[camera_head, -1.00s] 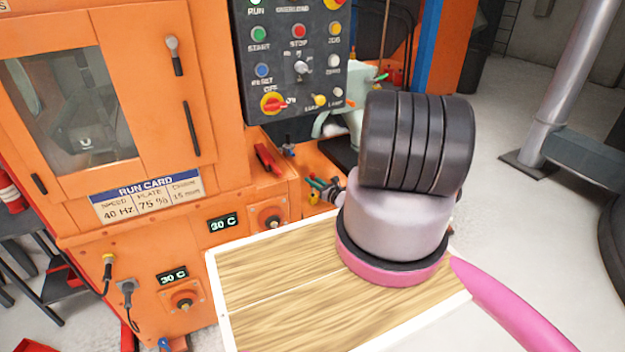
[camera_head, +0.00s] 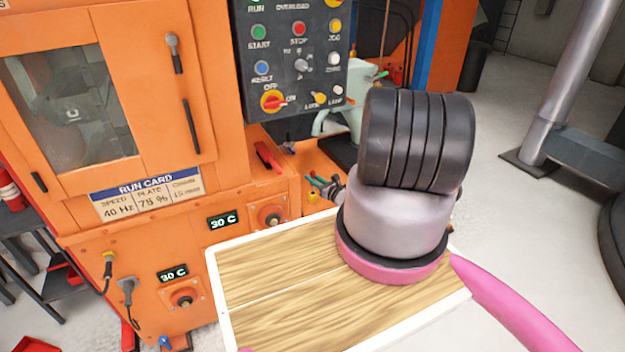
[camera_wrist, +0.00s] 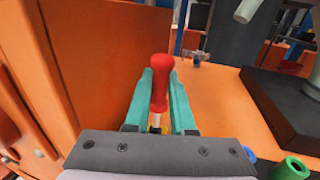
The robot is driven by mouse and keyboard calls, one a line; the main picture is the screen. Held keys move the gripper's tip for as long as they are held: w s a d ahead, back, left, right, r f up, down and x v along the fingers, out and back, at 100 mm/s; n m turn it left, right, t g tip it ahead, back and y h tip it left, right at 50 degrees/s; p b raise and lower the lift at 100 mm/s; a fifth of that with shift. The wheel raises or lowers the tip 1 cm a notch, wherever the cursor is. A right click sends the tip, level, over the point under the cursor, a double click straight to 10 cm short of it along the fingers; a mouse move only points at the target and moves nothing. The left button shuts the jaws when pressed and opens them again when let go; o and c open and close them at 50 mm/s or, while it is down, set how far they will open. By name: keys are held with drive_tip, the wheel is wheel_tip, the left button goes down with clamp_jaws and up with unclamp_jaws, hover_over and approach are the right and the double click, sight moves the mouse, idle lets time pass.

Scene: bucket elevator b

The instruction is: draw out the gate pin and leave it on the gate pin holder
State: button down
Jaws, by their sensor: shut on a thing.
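A red handle (camera_wrist: 160,85), which I take to be the gate pin's, stands between the two teal fingers of my gripper (camera_wrist: 161,95) in the wrist view. The fingers are shut on it, one on each side. In the head view my gripper (camera_head: 322,184) shows only as small teal and red bits beside the orange machine, mostly hidden by my arm. I cannot make out which part is the gate pin holder.
An orange wall (camera_wrist: 88,60) stands close on the left in the wrist view. An orange ledge (camera_wrist: 218,95) with a black plate (camera_wrist: 285,110) lies to the right. A green tube end (camera_wrist: 290,168) is at lower right. A control panel (camera_head: 295,65) hangs above the ledge in the head view.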

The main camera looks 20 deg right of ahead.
sight(313, 190)
drive_tip(key=shift+f, duration=2.3)
drive_tip(key=c, duration=0.7)
unclamp_jaws()
drive_tip(key=v, duration=1)
drive_tip(key=shift+s+d, duration=0.1)
drive_tip(key=shift+s, duration=0.25)
drive_tip(key=shift+s, duration=0.1)
